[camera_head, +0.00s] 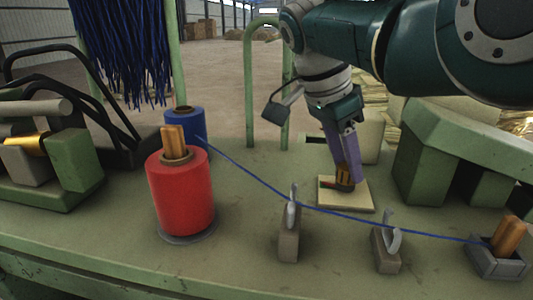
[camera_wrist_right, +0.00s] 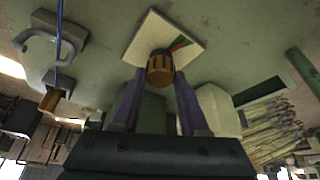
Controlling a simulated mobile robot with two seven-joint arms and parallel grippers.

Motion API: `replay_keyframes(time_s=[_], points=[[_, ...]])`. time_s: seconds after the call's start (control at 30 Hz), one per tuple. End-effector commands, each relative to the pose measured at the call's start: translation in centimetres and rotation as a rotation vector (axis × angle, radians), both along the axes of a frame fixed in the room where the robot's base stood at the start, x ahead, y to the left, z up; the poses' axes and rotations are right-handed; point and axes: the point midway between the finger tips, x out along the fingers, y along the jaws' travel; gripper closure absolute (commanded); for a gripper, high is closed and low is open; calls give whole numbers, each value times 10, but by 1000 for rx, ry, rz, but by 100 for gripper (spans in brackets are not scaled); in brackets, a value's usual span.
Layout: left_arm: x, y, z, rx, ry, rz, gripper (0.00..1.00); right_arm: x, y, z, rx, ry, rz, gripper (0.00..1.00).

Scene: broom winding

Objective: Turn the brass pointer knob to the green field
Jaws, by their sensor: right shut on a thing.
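The brass knob (camera_head: 344,181) stands on a square cream plate (camera_head: 361,201) on the green bench. My right gripper (camera_head: 347,172) reaches down from above, its purple fingers shut on the knob. In the right wrist view the knob (camera_wrist_right: 160,70) sits between the fingertips (camera_wrist_right: 159,78), in front of the cream plate (camera_wrist_right: 149,32). A green field (camera_wrist_right: 180,41) and a red field next to it show on the plate beside the knob. The knob's pointer direction cannot be told. My left gripper is not in view.
A red spool (camera_head: 181,195) and a blue spool (camera_head: 186,128) stand left. A blue cord (camera_head: 254,177) runs from the blue spool past two hooked guides (camera_head: 289,235) (camera_head: 386,250) to a block (camera_head: 497,263) at right, in front of the plate. A green housing (camera_head: 430,160) stands right of the plate.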

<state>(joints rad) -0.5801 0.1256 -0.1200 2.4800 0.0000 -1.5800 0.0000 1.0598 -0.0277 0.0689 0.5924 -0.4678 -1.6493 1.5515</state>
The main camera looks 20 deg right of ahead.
Motion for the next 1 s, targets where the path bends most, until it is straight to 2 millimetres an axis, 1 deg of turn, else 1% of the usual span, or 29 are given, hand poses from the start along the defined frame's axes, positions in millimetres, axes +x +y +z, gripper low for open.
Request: replay_keyframes(time_s=[0.23, 0.27, 0.5, 0.8, 0.87, 0.97, 1.0], points=[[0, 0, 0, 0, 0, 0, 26, 0, -1, -1, -1, -1, 0, 100], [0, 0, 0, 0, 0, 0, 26, 0, -1, -1, -1, -1, 0, 54], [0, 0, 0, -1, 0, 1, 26, 0, -1, 0, 0, 0, 1, 27], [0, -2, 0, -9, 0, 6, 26, 1, 1, 2, 0, -1, 2, 26], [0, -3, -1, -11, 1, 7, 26, 1, 3, 7, 0, -3, 1, 26], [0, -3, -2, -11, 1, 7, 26, 1, 10, 22, 1, -5, 3, 26], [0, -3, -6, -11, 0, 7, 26, 2, 13, 29, 2, -7, 3, 26]])
